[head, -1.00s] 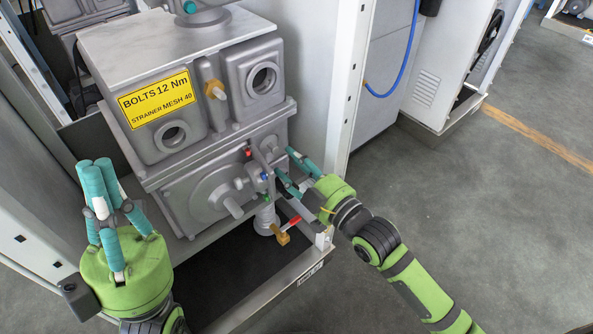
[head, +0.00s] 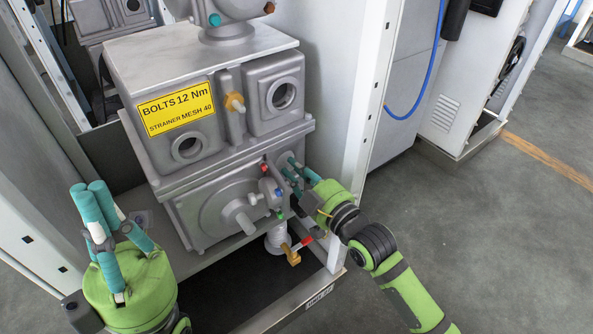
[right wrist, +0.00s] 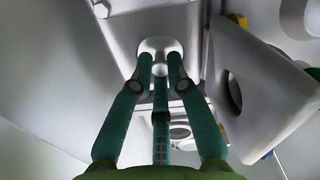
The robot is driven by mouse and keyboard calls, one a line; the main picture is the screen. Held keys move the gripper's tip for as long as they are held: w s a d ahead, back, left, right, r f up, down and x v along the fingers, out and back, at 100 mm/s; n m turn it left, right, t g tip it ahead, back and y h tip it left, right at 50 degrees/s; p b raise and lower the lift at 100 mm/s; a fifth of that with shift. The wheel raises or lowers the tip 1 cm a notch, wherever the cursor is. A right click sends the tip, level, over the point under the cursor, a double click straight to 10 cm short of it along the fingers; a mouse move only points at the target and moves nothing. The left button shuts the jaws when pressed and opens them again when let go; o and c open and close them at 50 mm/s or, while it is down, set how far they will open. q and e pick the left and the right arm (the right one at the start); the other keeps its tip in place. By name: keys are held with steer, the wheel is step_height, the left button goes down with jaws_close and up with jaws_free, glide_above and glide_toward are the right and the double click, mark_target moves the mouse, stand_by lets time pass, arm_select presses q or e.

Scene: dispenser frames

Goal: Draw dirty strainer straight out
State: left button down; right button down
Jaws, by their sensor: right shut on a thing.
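The grey strainer housing (head: 225,200) stands in front of me, with a yellow label reading "STRAINER MESH 40" (head: 176,110) above it. My right gripper (head: 287,165) is at the housing's right side, below the upper block. In the right wrist view, its teal fingers (right wrist: 160,58) converge on a pale round knob (right wrist: 160,44) and are shut on it. The knob sits against the grey body. No strainer basket or mesh is visible. My left gripper (head: 90,190) points upward at the left, away from the housing. Its fingertips appear close together, but their gap is unclear.
A red-handled brass valve (head: 295,252) hangs low at the housing's front, near my right gripper. A white frame post (head: 370,90) stands behind the right arm. A square plate with a hole (right wrist: 265,80) is close on the right in the wrist view. Open floor (head: 480,240) lies right.

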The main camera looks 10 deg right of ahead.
steer(key=shift+s, duration=0.1)
steer(key=p+v, duration=0.4)
steer(key=v, duration=0.5)
steer(key=shift+s+d+p, duration=0.2)
steer(key=shift+s+p, duration=0.05)
steer(key=shift+p, duration=0.1)
stand_by(0.8)
steer(key=shift+r, duration=0.1)
stand_by(0.3)
